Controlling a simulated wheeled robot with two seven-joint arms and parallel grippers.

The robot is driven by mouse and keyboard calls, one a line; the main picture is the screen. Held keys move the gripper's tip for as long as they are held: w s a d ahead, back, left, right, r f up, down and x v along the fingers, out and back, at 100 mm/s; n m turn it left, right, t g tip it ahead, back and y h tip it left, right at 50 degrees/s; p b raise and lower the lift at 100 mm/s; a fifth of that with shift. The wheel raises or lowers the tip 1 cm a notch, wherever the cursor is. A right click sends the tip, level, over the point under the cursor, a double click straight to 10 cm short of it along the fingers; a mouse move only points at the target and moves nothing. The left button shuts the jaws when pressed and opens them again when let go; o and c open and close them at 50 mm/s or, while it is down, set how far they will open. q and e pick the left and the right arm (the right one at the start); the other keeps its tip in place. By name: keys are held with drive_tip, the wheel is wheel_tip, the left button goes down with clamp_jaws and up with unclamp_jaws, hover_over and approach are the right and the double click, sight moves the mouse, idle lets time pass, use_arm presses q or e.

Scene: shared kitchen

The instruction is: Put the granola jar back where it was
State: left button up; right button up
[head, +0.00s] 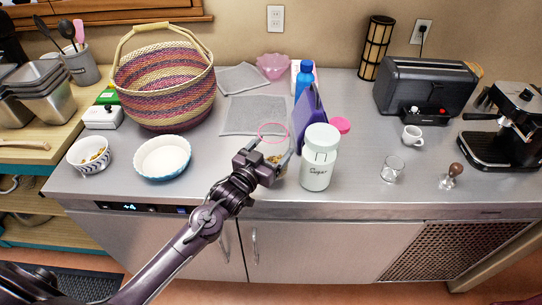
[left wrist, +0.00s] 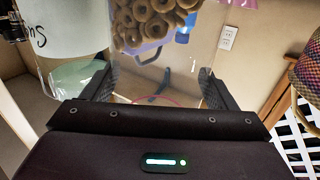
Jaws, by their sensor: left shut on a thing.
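The granola jar is a clear jar with ring-shaped cereal in it and a pink rim (head: 272,132). In the head view it is at the counter's front middle, its lower part mostly hidden by my left gripper (head: 268,165). In the left wrist view the jar's cereal (left wrist: 150,22) shows between the fingers of my left gripper (left wrist: 155,88), which is shut on the jar. The white sugar jar (head: 317,175) stands close at its right. I cannot tell whether the granola jar touches the counter. My right gripper is not in view.
A purple upright thing (head: 308,115) and a blue-capped bottle (head: 304,77) stand behind. A pink round thing (head: 341,125) is behind the sugar jar. Left are a pie dish (head: 162,172), a cereal bowl (head: 82,168) and a basket (head: 165,120). A glass (head: 392,169) stands right.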

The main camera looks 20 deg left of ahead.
use_arm(q)
wheel_tip(320, 180, down, 4)
drive_tip(key=shift+r, duration=0.25)
drive_tip(key=o, duration=0.6)
drive_tip(key=shift+f, duration=0.2)
drive_tip(key=o, duration=0.4)
drive_tip(key=shift+r, duration=0.25)
drive_tip(key=shift+s+f, duration=0.15)
drive_tip(key=shift+s, duration=0.15)
drive_tip(key=shift+b+v, duration=1.05)
drive_tip(key=shift+v, duration=4.75)
